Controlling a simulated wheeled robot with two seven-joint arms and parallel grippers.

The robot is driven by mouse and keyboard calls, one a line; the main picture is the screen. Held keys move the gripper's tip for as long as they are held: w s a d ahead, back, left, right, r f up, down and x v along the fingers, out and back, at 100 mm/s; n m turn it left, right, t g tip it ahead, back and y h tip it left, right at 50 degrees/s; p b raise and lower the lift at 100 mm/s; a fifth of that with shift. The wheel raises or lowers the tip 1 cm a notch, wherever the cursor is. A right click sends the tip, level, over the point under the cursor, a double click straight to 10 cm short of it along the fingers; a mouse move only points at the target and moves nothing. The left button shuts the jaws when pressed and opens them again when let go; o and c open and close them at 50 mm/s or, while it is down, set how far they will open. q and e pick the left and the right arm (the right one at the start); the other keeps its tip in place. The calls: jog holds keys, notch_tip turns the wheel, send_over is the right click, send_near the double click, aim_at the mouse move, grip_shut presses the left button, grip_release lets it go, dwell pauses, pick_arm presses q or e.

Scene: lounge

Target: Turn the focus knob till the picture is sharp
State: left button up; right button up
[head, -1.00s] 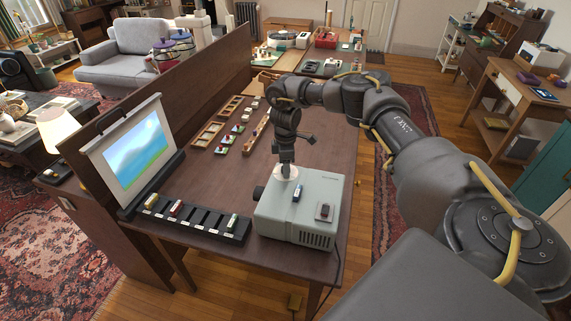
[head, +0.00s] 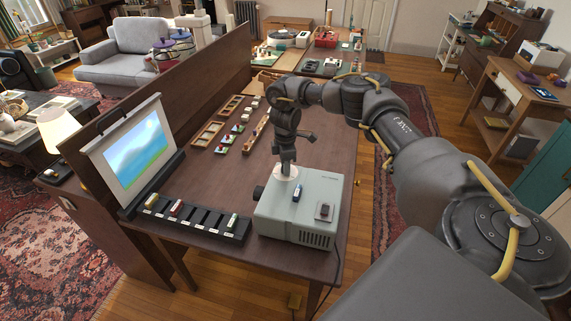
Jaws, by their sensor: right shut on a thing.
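The grey-green projector (head: 302,222) stands at the front right of the brown table (head: 205,178). My right gripper (head: 286,173) points down at the projector's top and is shut on the focus knob (head: 285,178), a pale round part near the back left corner. The fingers partly hide the knob. The projection screen (head: 136,151) stands at the left end of the table. Its picture of blue sky, a pale sun and green hill looks soft. My left gripper is not in view.
A dark slotted rack (head: 192,220) with a few small coloured pieces lies between screen and projector. Wooden trays (head: 207,133) and several small blocks lie farther back. A tall wooden panel (head: 190,90) runs along the table's left side. The middle of the table is clear.

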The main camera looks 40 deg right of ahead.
jog(key=shift+n+p, duration=0.35)
jog(key=shift+n, duration=1.85)
jog(key=o, duration=1)
jog(key=shift+c, duration=0.2)
jog(key=shift+r, duration=0.3)
notch_tip(320, 180, up, 10)
